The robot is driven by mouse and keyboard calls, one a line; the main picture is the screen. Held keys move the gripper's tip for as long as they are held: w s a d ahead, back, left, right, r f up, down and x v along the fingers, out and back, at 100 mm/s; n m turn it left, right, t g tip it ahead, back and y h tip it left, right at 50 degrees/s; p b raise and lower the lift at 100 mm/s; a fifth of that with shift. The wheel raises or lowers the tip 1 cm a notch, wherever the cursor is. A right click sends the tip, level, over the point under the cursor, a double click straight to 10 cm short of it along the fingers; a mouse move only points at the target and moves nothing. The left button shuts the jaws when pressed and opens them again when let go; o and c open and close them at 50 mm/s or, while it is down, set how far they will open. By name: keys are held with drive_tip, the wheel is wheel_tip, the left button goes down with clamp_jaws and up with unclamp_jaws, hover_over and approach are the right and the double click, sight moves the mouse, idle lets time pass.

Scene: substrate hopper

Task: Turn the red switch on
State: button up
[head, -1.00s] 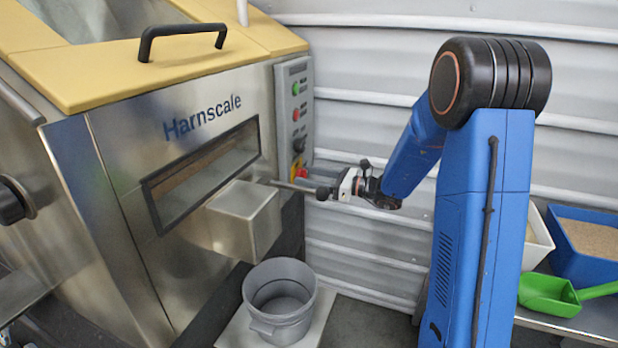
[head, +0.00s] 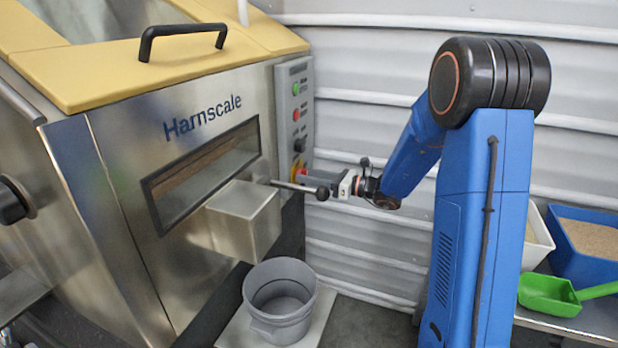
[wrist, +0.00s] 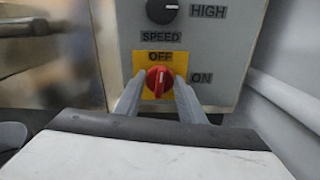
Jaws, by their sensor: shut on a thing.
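The red switch (wrist: 158,80) is a round knob on a yellow plate, with OFF above it and ON to its right. Its grip stands about upright, its light mark toward OFF. My gripper (wrist: 158,90) is shut on the knob, one grey finger on each side. In the head view the gripper (head: 310,176) reaches from the right to the low end of the grey control panel (head: 307,105). The knob is mostly hidden there by the fingers.
A black SPEED knob (wrist: 162,10) sits just above the switch. A lever with a black ball end (head: 322,193) sticks out close below my gripper. A grey bucket (head: 262,328) stands below. A ribbed wall (head: 380,60) is behind the arm.

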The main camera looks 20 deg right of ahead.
drive_tip(key=shift+d+f+m, duration=0.1)
drive_tip(key=shift+f+m, duration=0.05)
drive_tip(key=shift+m, duration=8.05)
drive_tip(key=o, duration=1)
drive_tip(key=shift+o, duration=0.2)
drive_tip(key=v, duration=1.7)
drive_tip(key=shift+d, duration=0.15)
